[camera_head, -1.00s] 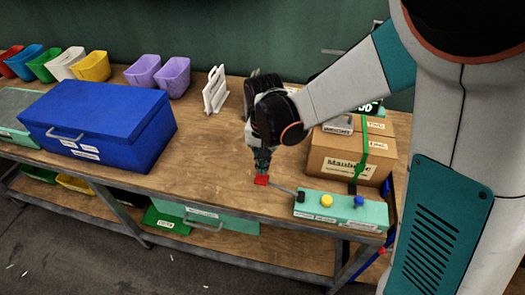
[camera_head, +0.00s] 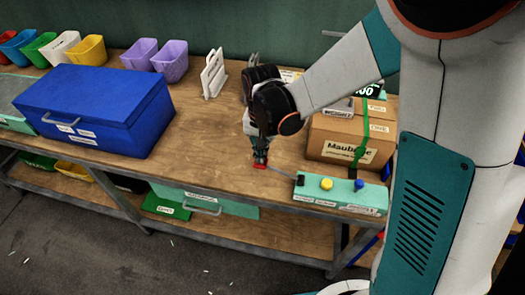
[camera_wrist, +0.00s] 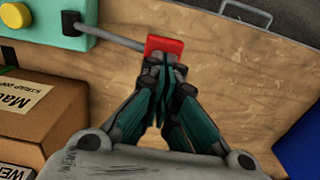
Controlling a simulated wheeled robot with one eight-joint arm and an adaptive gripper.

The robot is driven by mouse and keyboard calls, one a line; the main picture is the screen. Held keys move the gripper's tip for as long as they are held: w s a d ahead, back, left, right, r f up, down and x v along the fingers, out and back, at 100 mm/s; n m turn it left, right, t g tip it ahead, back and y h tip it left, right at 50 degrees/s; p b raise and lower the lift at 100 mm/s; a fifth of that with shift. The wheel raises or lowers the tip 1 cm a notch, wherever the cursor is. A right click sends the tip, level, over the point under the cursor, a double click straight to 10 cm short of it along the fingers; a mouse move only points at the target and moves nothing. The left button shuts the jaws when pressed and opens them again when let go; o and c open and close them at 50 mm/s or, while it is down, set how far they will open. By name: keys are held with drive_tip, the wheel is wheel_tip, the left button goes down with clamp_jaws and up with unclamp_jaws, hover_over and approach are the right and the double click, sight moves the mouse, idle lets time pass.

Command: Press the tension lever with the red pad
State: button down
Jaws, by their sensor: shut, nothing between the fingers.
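The tension lever is a thin grey rod (camera_wrist: 110,34) that sticks out sideways from a green base (camera_head: 340,193). At its free end is a red pad (camera_head: 260,166), near the front edge of the workbench. It also shows at the top middle of the wrist view (camera_wrist: 166,44). My gripper (camera_head: 261,157) points down with its fingers shut and empty, right over the pad. In the wrist view my fingertips (camera_wrist: 165,63) overlap the pad's near edge and hide part of it. I cannot tell whether they touch it.
The green base carries a yellow button (camera_head: 326,184) and a blue button (camera_head: 359,184). A cardboard box (camera_head: 348,139) stands behind it. A large blue box (camera_head: 95,108) is at left. The bench (camera_head: 200,140) between is mostly clear.

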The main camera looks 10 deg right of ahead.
drive_tip(key=shift+a+f, duration=0.1)
drive_tip(key=shift+f, duration=0.1)
drive_tip(key=shift+w+a+f+b, duration=0.1)
drive_tip(key=shift+a+f+b, duration=0.15)
drive_tip(key=shift+f+b, duration=0.25)
drive_tip(key=shift+w+a+f+b, duration=0.1)
drive_tip(key=shift+a+f+b, duration=0.1)
drive_tip(key=shift+f+b, duration=0.2)
drive_tip(key=shift+w+a+f+b, duration=0.1)
drive_tip(key=shift+a+f+b, duration=0.1)
drive_tip(key=shift+f+b, duration=0.4)
drive_tip(key=shift+w+a+f+b, duration=0.15)
drive_tip(key=shift+f+b, duration=0.15)
drive_tip(key=shift+f, duration=0.5)
drive_tip(key=shift+s+a+f+b, duration=0.1)
drive_tip(key=shift+a+f+b, duration=0.1)
drive_tip(key=shift+f+b, duration=0.4)
drive_tip(key=shift+f, duration=0.1)
drive_tip(key=w+a+r+p, duration=0.2)
drive_tip(key=a+r+p, duration=0.4)
drive_tip(key=r, duration=0.6)
drive_tip(key=shift+w+r, duration=0.15)
drive_tip(key=shift+r, duration=0.15)
drive_tip(key=shift+d+r, duration=0.1)
drive_tip(key=shift+d, duration=0.05)
